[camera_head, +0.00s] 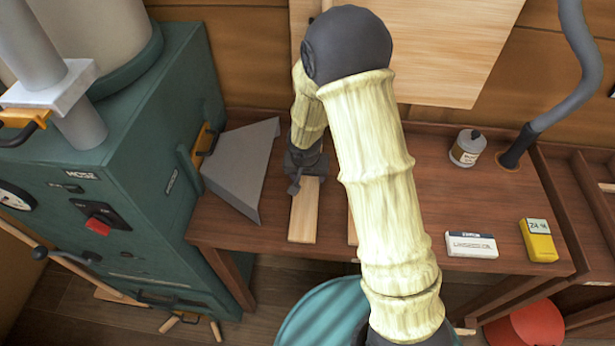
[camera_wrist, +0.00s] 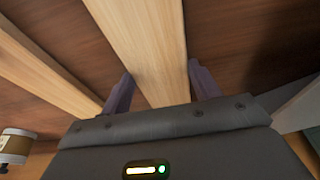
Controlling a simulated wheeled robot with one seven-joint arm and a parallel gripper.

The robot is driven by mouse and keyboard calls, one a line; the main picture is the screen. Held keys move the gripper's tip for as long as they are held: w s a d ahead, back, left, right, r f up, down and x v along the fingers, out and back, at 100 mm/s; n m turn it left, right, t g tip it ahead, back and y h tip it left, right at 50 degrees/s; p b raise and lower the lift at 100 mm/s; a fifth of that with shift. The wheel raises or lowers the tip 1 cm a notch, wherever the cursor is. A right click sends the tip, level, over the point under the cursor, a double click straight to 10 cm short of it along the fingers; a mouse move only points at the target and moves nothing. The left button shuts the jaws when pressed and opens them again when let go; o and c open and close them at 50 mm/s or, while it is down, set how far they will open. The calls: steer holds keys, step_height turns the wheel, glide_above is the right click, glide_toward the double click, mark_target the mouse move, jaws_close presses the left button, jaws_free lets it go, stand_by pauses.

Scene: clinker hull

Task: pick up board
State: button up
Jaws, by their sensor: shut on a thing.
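A pale wooden board (camera_head: 303,212) lies lengthwise near the left end of the brown workbench. My gripper (camera_head: 306,180) is over its far part, pointing down. In the wrist view the board (camera_wrist: 146,40) runs between the two fingers of my gripper (camera_wrist: 163,88), which is shut on its sides. I cannot tell whether the board touches the bench. A second pale board (camera_wrist: 45,70) lies beside it, apart from the fingers; in the head view my arm hides most of it.
A bent grey metal piece (camera_head: 240,165) stands left of the board, by a teal machine (camera_head: 130,190). On the bench (camera_head: 440,200) are a small jar (camera_head: 467,148), a white box (camera_head: 471,244) and a yellow box (camera_head: 538,240). A grey hose (camera_head: 575,90) rises at the right.

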mark_target(308, 179)
step_height(308, 179, up, 10)
steer(key=p, duration=0.1)
stand_by(0.4)
stand_by(0.5)
